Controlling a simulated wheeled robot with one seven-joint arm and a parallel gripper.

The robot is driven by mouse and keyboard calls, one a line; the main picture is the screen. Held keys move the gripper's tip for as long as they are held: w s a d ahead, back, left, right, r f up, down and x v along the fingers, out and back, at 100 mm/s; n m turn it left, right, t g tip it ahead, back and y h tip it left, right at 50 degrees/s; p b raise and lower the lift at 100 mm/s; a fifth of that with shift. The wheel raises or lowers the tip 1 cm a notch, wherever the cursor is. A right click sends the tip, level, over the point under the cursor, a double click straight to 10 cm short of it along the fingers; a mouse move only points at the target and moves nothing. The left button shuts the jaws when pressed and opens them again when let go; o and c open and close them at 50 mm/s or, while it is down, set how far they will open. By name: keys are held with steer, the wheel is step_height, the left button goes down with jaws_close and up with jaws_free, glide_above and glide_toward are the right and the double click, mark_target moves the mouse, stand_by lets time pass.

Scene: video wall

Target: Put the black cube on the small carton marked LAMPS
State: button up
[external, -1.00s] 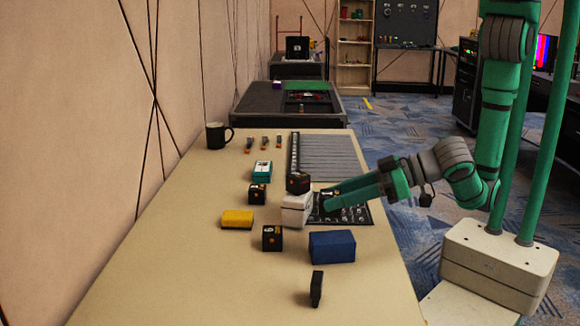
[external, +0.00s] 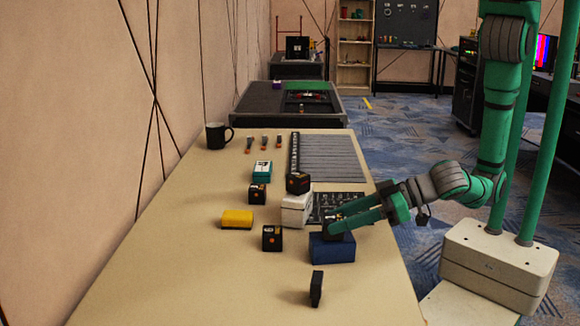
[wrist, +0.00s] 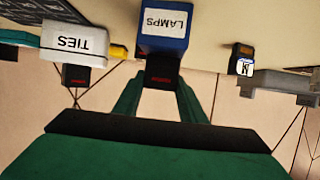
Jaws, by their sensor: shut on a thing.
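The small blue carton marked LAMPS (wrist: 165,22) shows at the top middle of the wrist view; its blue body (external: 331,250) is near the table's right edge in the external view. My gripper (external: 337,227) is shut on a black cube (wrist: 162,72) with red marks. The cube (external: 331,222) is over the blue carton; I cannot tell whether they touch. My fingers partly hide it in the external view.
Two more black cubes (external: 272,238) (external: 257,193), a yellow block (external: 237,219) and a teal carton (external: 262,170) are to the left. A dark upright piece (external: 316,288) stands nearer. A black panel (external: 348,203) lies behind the blue carton. The table's near left is clear.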

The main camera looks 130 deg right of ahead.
steer(key=shift+f, duration=0.2)
steer(key=o, duration=1.1)
